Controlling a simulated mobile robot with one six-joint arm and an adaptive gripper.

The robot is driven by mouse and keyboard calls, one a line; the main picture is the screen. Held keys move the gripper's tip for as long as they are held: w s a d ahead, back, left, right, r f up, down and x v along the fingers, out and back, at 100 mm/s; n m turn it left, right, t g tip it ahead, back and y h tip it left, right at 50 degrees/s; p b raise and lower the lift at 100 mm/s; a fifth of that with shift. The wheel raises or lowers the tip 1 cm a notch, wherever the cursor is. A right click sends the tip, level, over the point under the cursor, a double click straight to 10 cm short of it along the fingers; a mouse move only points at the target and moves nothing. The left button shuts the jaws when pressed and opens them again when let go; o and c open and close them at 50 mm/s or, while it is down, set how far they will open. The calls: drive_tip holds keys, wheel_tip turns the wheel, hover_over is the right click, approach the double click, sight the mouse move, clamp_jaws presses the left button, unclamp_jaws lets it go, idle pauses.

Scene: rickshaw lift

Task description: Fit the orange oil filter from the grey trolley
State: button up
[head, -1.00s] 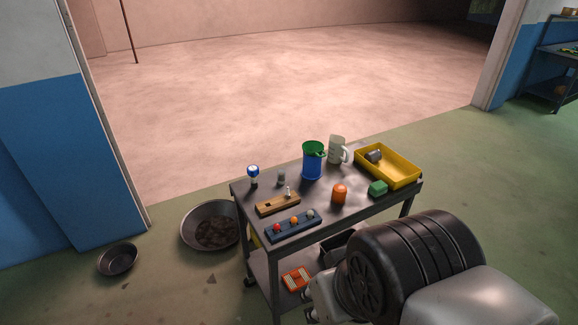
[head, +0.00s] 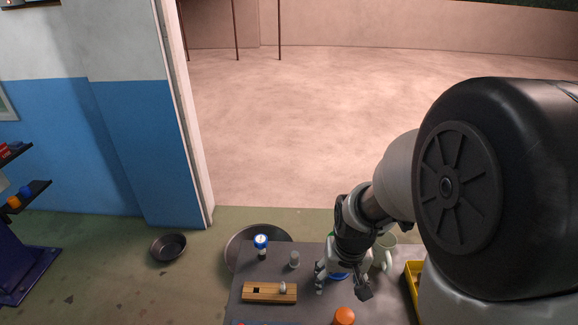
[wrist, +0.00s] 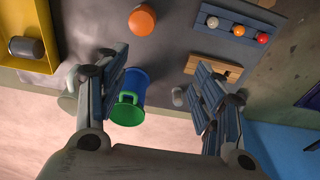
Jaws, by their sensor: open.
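The orange oil filter (head: 344,316) stands on the grey trolley top (head: 320,309), at the bottom edge of the head view. In the wrist view the orange filter (wrist: 142,20) is near the top, beyond my fingertips. My gripper (head: 341,286) is open and hangs over the trolley, apart from the filter. In the wrist view its fingers are spread wide with nothing held between them (wrist: 160,70).
A pale mug (head: 384,252) and a yellow tray (wrist: 22,62) holding a grey cylinder are close to the gripper. A wooden block (head: 270,292), a small grey cylinder (head: 294,260) and a blue-white bottle (head: 261,247) stand left. A blue rack (wrist: 236,25) holds coloured balls.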

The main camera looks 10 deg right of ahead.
drive_tip(key=d+f+m+g+p, duration=0.1)
drive_tip(key=d+f+p, duration=0.15)
drive_tip(key=f, duration=0.35)
hover_over(345, 315)
drive_tip(key=shift+m+g, duration=0.3)
wheel_tip(345, 315, down, 5)
wheel_tip(345, 315, down, 10)
drive_tip(key=b, duration=0.8)
drive_tip(key=shift+r, duration=0.1)
drive_tip(key=c, duration=1)
drive_tip(key=shift+r, duration=0.15)
drive_tip(key=shift+r+p, duration=2.7)
drive_tip(key=shift+r, duration=0.65)
